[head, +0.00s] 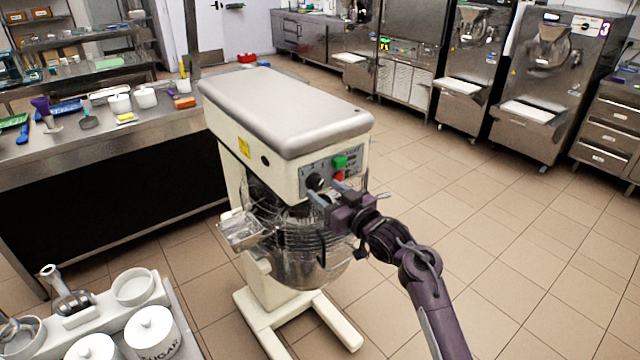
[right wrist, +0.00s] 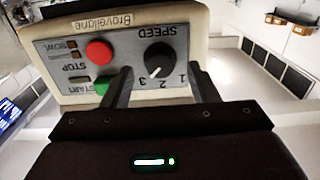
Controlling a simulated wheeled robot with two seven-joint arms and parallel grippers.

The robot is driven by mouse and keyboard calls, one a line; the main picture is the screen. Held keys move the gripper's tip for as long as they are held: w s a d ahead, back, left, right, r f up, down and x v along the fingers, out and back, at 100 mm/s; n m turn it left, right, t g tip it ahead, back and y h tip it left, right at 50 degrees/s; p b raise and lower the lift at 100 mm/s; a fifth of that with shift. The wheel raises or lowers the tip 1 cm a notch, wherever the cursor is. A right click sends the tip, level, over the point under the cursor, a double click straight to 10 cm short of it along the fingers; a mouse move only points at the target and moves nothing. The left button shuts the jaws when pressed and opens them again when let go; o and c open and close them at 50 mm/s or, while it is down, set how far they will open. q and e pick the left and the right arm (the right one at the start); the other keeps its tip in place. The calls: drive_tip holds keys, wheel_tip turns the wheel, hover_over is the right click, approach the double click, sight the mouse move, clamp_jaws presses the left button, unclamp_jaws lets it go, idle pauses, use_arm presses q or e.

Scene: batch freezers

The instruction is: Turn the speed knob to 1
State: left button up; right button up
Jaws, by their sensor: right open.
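The speed knob (right wrist: 158,60) is a black round dial with a white pointer mark, under the word SPEED on the mixer's grey control panel (right wrist: 110,62). In the right wrist view its pointer slants down-left, seemingly towards the 3; the numbers 1, 2 and 3 are printed beside it. In the head view the knob (head: 315,182) sits at the panel's lower left. My right gripper (right wrist: 160,75) is open, its two fingers on either side of the knob in that view; contact cannot be told. In the head view my right gripper (head: 326,193) is close in front of the panel. My left gripper is not in view.
A red button (right wrist: 99,52) and a green button (right wrist: 104,85) are beside the knob. The mixer's wire guard (head: 285,228) and bowl are below the panel. A worktable (head: 75,150) with containers stands left. Tiled floor (head: 510,240) is clear on the right.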

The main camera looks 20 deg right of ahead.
sight(316, 183)
drive_tip(key=shift+x, duration=1.45)
drive_tip(key=shift+c, duration=0.3)
drive_tip(key=c, duration=0.7)
drive_tip(key=shift+c, duration=0.2)
